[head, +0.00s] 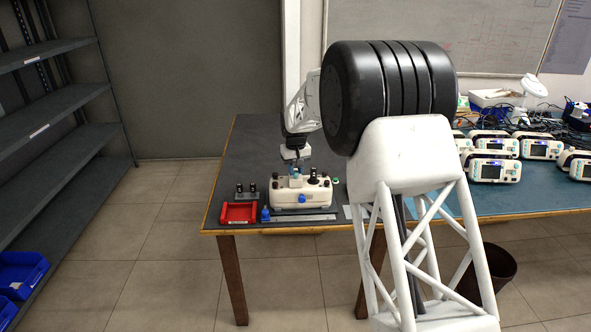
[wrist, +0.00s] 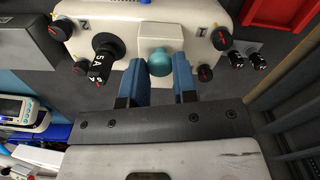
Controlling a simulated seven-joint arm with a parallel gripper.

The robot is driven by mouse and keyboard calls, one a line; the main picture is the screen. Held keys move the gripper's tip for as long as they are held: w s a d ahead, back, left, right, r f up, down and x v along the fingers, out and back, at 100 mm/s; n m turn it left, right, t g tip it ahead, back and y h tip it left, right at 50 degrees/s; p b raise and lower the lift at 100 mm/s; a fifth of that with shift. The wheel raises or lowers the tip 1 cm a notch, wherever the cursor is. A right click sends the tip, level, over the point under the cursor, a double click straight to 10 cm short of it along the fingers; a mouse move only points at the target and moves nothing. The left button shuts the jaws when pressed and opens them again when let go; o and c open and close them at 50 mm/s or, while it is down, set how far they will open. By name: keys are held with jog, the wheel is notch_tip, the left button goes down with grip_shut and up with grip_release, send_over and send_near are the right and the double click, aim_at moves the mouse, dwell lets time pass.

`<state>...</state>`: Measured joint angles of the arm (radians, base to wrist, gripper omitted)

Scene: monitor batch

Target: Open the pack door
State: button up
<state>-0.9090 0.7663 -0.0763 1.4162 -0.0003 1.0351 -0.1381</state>
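A cream-white device (head: 300,194) stands near the front of the dark table. In the wrist view the device (wrist: 193,22) fills the top, with a teal knob (wrist: 157,59) on a pale block at its near side. I cannot make out a separate door edge. My gripper (head: 295,171) points down above the device; in the wrist view its two blue fingers (wrist: 172,62) are apart with a gap between them.
Black knobs (wrist: 105,47) stick out of the device beside the teal one. A red tray (head: 239,212) and a small stand with black knobs (head: 247,190) lie to the left. Several monitors (head: 495,169) and cables crowd the table's right side. The table behind the device is clear.

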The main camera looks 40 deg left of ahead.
grip_shut()
